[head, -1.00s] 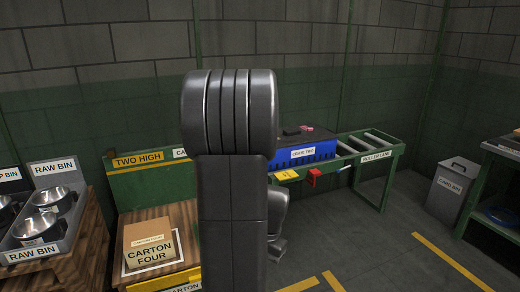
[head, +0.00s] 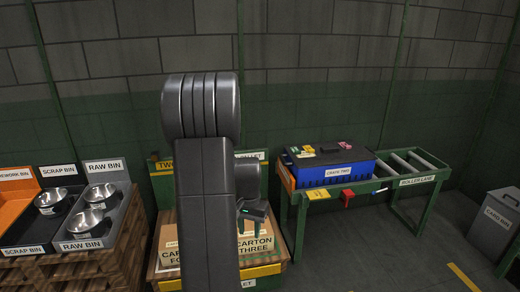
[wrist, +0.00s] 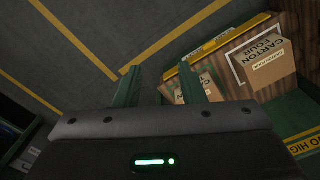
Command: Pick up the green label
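A blue crate (head: 330,172) marked CRATE TWO stands on the left part of the green roller table, with a dark top. Several small coloured pieces lie on that top; a small greenish-yellow one (head: 295,150) is at its left and a pink one (head: 345,145) at its right. They are too small for me to be sure which is the green label. My gripper (head: 250,229) hangs in front of the cartons, left of the crate and apart from it. In the wrist view its two green fingers (wrist: 160,70) stand apart with nothing between them.
A yellow tag (head: 319,194) and a red piece (head: 347,198) are at the roller table's front edge. Cartons (head: 256,245) sit on a pallet behind my arm. Bins with metal pots (head: 90,222) stand left. A grey bin (head: 497,222) is right. Floor before the roller table is clear.

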